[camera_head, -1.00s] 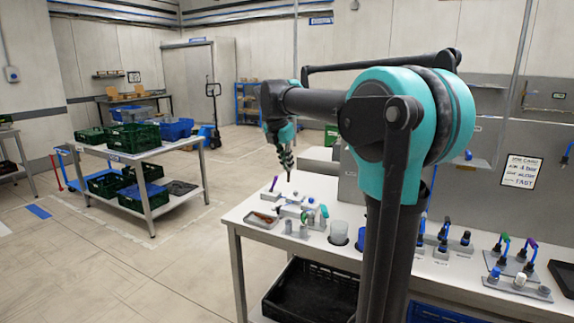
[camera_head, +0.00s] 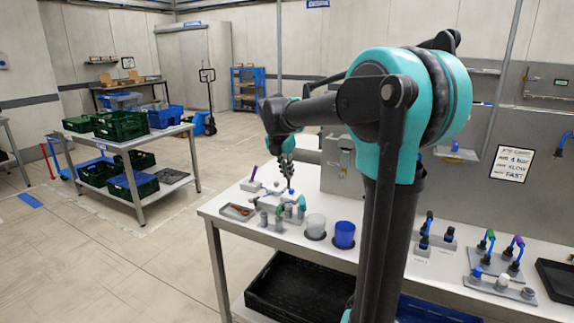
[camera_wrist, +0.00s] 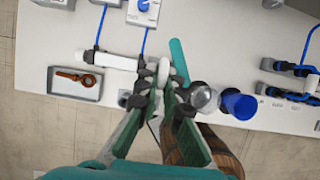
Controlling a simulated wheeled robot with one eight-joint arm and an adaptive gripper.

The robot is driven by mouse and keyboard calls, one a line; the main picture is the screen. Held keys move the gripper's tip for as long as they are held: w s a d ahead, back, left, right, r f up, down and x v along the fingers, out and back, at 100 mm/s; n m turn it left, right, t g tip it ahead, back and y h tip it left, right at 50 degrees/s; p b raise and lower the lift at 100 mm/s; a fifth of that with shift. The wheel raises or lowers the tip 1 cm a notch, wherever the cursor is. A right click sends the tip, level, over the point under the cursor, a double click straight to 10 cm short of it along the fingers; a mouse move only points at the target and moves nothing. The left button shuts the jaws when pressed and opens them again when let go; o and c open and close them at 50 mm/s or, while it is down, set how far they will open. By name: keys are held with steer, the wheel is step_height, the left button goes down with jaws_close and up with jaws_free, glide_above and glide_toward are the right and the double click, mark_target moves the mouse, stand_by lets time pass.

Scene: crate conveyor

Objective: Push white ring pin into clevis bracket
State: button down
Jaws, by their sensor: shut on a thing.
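My gripper (camera_wrist: 156,82) points down over the far-left end of the white bench, its green and grey fingers close together. A small white piece (camera_wrist: 163,70) shows between the fingertips in the wrist view, apparently the white ring pin; the fingers hide most of it. In the head view my gripper (camera_head: 288,176) is small and low over the bench fixtures, and its held piece cannot be made out. A white bar (camera_wrist: 110,60) lies just left of the fingertips, and a teal bar (camera_wrist: 180,60) is just right. I cannot clearly identify the clevis bracket among these parts.
A tray with a brown tool (camera_head: 237,211) lies at the bench's left edge. A clear cup (camera_head: 315,226) and a blue cup (camera_head: 344,234) stand right of the fixtures. Blue-hosed fittings (camera_head: 497,262) stand farther right. A cart with green crates (camera_head: 125,135) is at left.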

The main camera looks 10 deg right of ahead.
glide_above(287, 207)
steer(key=shift+w+f, duration=0.15)
steer(key=shift+f, duration=2.8)
steer(key=shift+f, duration=2.5)
stand_by(1.2)
steer(key=c, duration=1.6)
jaws_free()
steer(key=shift+o, duration=0.3)
steer(key=o, duration=0.5)
